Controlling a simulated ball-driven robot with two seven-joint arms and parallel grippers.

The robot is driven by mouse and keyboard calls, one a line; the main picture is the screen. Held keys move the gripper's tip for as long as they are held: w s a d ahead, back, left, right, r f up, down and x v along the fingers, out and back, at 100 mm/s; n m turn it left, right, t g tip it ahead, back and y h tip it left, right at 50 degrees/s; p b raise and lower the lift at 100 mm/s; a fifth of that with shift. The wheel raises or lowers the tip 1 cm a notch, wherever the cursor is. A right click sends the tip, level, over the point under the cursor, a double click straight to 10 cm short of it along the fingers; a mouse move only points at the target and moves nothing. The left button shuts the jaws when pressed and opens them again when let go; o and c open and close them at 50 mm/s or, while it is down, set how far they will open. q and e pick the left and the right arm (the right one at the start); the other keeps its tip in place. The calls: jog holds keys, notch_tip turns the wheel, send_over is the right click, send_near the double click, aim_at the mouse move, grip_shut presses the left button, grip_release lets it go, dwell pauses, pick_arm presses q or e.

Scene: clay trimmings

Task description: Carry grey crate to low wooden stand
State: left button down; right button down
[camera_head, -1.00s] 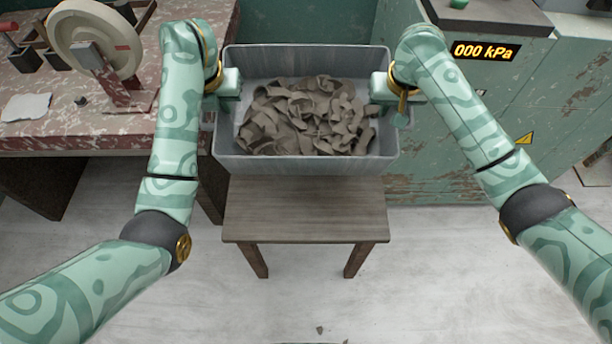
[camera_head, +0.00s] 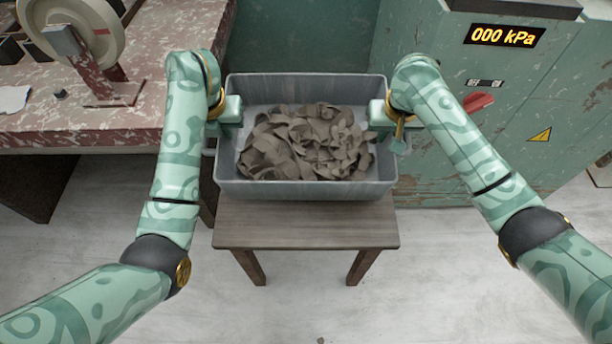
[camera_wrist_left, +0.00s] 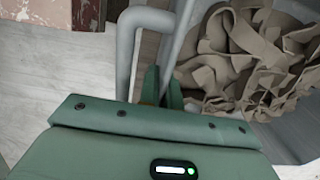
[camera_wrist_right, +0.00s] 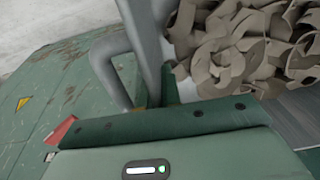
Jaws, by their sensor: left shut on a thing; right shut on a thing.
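The grey crate (camera_head: 305,189) is full of curled brown clay trimmings (camera_head: 305,142). In the head view it shows just above and behind the low wooden stand (camera_head: 305,225), covering the stand's far part. I cannot tell whether the crate's base touches the stand. The crate looks level.
A red-speckled bench (camera_head: 120,128) with a wheel (camera_head: 70,30) on it stands at the left. A worn green cabinet (camera_head: 510,110) with a "000 kPa" display (camera_head: 504,36) stands at the right.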

pick_arm(q)
jog(key=shift+a+f, duration=0.1)
jog(key=shift+f, duration=0.1)
pick_arm(e)
jog(key=shift+f, duration=0.2)
pick_arm(q)
jog(key=c, duration=1.6)
grip_release()
pick_arm(e)
jog(key=c, duration=1.6)
grip_release()
pick_arm(q)
jog(key=v, duration=0.7)
jog(key=shift+r, duration=0.2)
pick_arm(e)
jog(key=v, duration=1.2)
pick_arm(q)
jog(key=shift+s, duration=0.1)
